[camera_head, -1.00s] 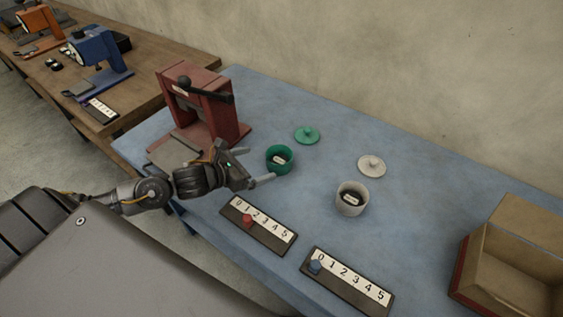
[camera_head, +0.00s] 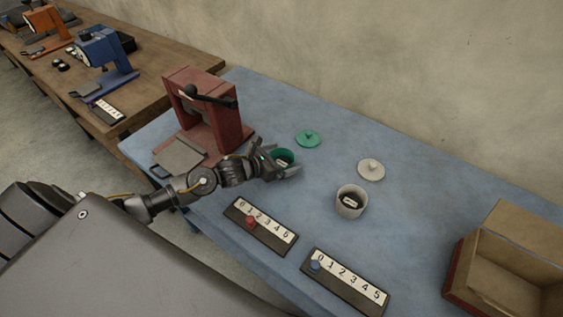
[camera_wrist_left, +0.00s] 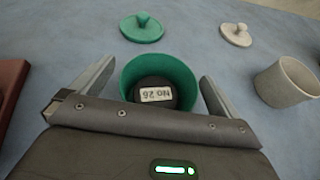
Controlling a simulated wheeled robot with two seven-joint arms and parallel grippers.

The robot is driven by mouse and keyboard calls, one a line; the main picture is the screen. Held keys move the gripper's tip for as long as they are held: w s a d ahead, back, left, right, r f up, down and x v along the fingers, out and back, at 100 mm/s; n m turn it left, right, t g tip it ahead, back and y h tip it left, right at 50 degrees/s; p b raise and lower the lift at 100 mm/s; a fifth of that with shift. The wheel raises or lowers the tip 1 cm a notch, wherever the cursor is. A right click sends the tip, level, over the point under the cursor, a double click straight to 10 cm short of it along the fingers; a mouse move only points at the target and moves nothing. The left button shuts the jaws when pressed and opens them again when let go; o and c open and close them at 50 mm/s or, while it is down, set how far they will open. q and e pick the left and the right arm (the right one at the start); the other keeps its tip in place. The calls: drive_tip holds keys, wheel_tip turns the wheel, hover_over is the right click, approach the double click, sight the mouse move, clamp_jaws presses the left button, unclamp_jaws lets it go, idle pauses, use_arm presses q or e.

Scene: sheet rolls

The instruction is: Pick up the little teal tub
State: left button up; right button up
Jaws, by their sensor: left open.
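The little teal tub (camera_head: 284,154) stands upright on the blue table, partly hidden by my left gripper in the head view. In the left wrist view the tub (camera_wrist_left: 160,72) is open-topped, with a dark piece labelled "No 26" (camera_wrist_left: 155,94) inside. My left gripper (camera_head: 287,170) is open, with one finger on each side of the tub; the wrist view shows its fingers (camera_wrist_left: 152,88) apart from the tub's wall. The teal lid (camera_head: 308,138) lies on the table behind the tub. My right gripper is not in view.
A white tub (camera_head: 351,202) and its lid (camera_head: 371,170) are to the right. A red press (camera_head: 209,115) stands close on the left. Two numbered slider strips (camera_head: 260,226) (camera_head: 345,281) lie in front. A cardboard box (camera_head: 508,262) is at the far right.

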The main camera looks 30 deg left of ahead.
use_arm(q)
drive_tip(key=shift+c, duration=0.3)
drive_tip(key=c, duration=1)
drive_tip(key=shift+r, duration=0.1)
drive_tip(key=shift+r+b, duration=0.4)
drive_tip(key=shift+r, duration=0.1)
wheel_tip(320, 180, up, 2)
drive_tip(key=shift+r+b, duration=0.1)
drive_tip(key=shift+b, duration=0.3)
drive_tip(key=s+a+r+b, duration=0.2)
drive_tip(key=s+r, duration=0.7)
drive_tip(key=s, duration=0.4)
drive_tip(key=shift+s+a+r, duration=0.2)
drive_tip(key=shift+s+r, duration=0.1)
drive_tip(key=shift+s, duration=0.1)
